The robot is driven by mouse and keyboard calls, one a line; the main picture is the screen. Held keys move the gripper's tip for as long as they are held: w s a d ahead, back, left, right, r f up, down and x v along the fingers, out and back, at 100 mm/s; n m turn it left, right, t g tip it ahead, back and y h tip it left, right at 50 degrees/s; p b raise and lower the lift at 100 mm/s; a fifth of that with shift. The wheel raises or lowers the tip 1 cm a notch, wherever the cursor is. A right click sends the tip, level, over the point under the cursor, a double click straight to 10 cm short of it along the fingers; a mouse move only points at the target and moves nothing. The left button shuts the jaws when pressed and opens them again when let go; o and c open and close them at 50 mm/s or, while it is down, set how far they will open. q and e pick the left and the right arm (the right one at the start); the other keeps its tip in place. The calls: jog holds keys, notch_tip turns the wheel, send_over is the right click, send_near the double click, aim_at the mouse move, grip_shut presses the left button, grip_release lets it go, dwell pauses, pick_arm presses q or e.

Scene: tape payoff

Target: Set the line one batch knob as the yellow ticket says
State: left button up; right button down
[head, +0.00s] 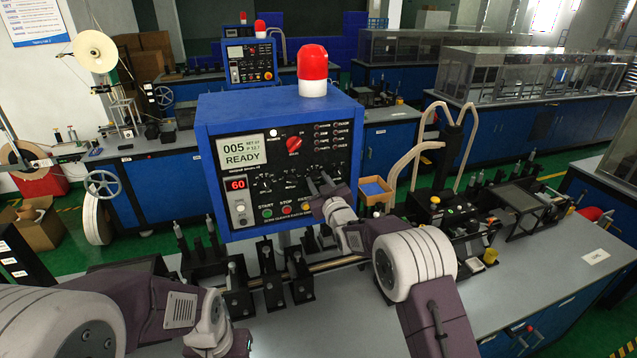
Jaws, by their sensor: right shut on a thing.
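The blue control box (212,165) has a black front panel. Its screen (242,150) reads 005 and READY. A row of small black knobs (265,184) runs across the lower panel; their labels are too small to read. My right gripper (323,184) is at the right end of this row, shut on a knob that its fingers largely hide. I cannot read which way that knob points. My left arm's end (232,345) is low at the bottom edge, away from the panel, and its fingers cannot be made out. I cannot make out a yellow ticket.
The panel also has a red rotary switch (294,144), a red 60 display (237,184) and start and stop buttons. A red-and-white lamp (312,70) stands on top. Black fixtures (270,275) stand on the grey bench below; the bench front is mostly clear.

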jog(key=n+b, duration=0.4)
jog(key=b, duration=0.1)
jog(key=n+b, duration=0.4)
jog(key=b, duration=0.2)
jog(key=n+b, duration=0.5)
jog(key=b, duration=0.1)
jog(key=shift+f, duration=0.25)
jog(key=shift+n+b, duration=0.5)
jog(key=shift+b, duration=0.15)
jog(key=n+b, duration=0.1)
jog(key=n, duration=0.1)
jog(key=shift+r+n+b, duration=0.1)
jog(key=shift+n+b, duration=0.2)
jog(key=shift+b, duration=0.1)
pick_arm(q)
notch_tip(320, 180, down, 22)
jog(key=shift+r+b, duration=0.2)
jog(key=shift+b, duration=0.4)
pick_arm(e)
jog(key=n, duration=0.3)
jog(key=shift+n, duration=0.4)
pick_arm(q)
jog(key=shift+f+b, duration=0.4)
pick_arm(e)
jog(key=n, duration=0.5)
pick_arm(q)
jog(key=shift+f, duration=0.15)
pick_arm(e)
jog(key=shift+n, duration=2.1)
